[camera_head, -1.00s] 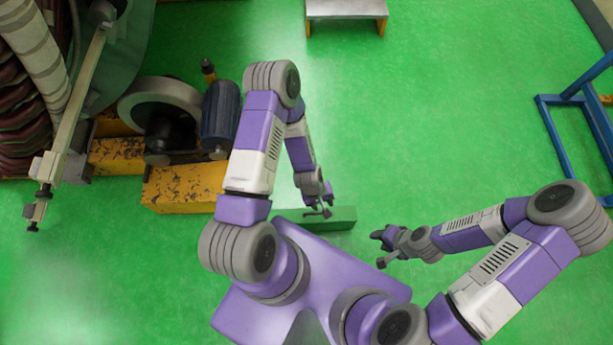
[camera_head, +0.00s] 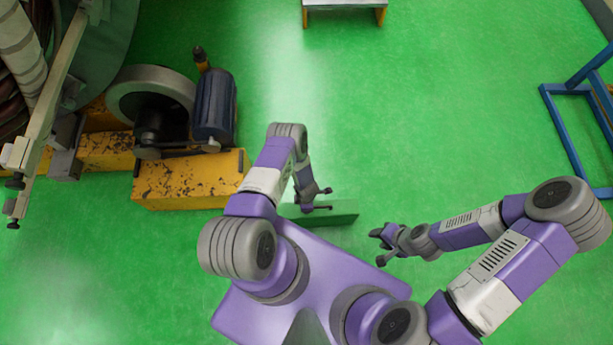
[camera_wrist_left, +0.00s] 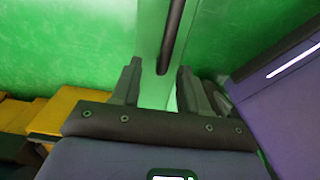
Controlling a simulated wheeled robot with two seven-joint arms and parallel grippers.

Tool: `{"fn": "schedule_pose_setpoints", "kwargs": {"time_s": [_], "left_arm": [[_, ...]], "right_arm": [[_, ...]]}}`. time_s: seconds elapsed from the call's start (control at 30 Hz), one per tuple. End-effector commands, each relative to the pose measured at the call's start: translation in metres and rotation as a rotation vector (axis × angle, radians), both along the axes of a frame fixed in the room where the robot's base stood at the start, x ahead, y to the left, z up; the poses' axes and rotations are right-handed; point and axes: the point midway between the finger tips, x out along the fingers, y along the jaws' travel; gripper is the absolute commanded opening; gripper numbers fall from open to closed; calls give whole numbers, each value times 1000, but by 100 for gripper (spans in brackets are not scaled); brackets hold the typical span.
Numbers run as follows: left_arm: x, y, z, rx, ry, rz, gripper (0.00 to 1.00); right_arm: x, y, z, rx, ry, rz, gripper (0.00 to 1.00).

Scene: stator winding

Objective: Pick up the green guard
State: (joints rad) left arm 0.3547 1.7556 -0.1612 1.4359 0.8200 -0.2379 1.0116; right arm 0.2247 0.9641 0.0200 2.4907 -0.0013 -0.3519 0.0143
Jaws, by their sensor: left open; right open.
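The green guard (camera_head: 341,212) is a low green block on the green floor, just in front of my base in the head view. In the left wrist view the guard (camera_wrist_left: 150,35) runs up the middle, with a dark bar-like handle (camera_wrist_left: 172,35) along it. My left gripper (camera_head: 316,200) is open over the guard. In the left wrist view its fingers (camera_wrist_left: 158,78) stand on either side of the handle's near end; I cannot tell whether they touch it. My right gripper (camera_head: 380,246) is open and empty to the right of the guard.
A machine with a grey wheel (camera_head: 150,95), a dark blue motor (camera_head: 214,105) and a worn yellow base (camera_head: 188,180) stands at the left. A blue frame (camera_head: 565,140) is at the right, a small bench (camera_head: 345,4) at the top. The floor between is clear.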

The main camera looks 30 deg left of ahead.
Motion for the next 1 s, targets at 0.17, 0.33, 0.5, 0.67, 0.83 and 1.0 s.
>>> {"fn": "schedule_pose_setpoints", "kwargs": {"time_s": [0.17,0.33,0.5,0.67,0.83,1.0], "left_arm": [[-3,-2,-33,2,0,-3,44],[-3,-2,-36,1,0,-2,44],[-3,-2,-35,1,0,-2,35],[-3,-2,-35,0,0,-3,11],[-3,-2,-35,0,0,-3,0],[-2,-2,-35,1,-1,-3,0]], "right_arm": [[0,0,-19,0,0,0,43],[0,0,-20,0,0,0,43],[0,0,-19,0,0,0,43],[0,0,-19,0,0,0,43],[0,0,-19,0,0,0,43],[0,0,-19,0,0,0,43]]}}
